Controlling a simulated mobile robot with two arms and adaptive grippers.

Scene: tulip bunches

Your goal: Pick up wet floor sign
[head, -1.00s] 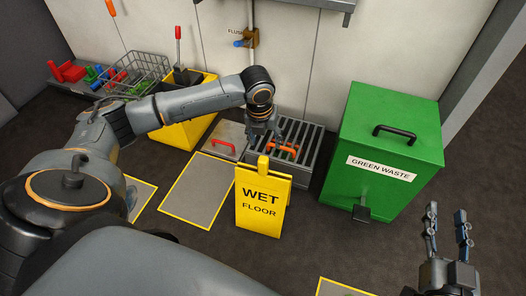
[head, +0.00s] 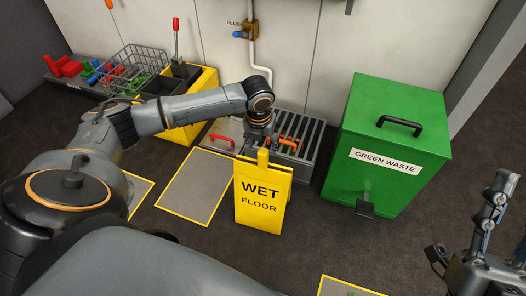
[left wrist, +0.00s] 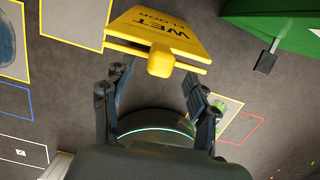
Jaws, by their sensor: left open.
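The yellow wet floor sign (head: 262,208) stands upright on the dark floor in the middle of the head view, with a stubby yellow handle on top. In the left wrist view the sign (left wrist: 165,32) is at the top, its handle pointing toward me. My left gripper (head: 258,149) is just above and behind the sign's top. In the left wrist view my left gripper (left wrist: 156,76) is open, with the handle roughly between its fingertips and no visible grip. My right gripper (head: 474,222) is at the lower right, away from the sign; its fingers overlap in view.
A green waste bin (head: 385,145) stands right of the sign. A grey grate (head: 310,155) with an orange handle lies behind it. A yellow bin (head: 190,130) and a wire basket (head: 135,70) are farther back left.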

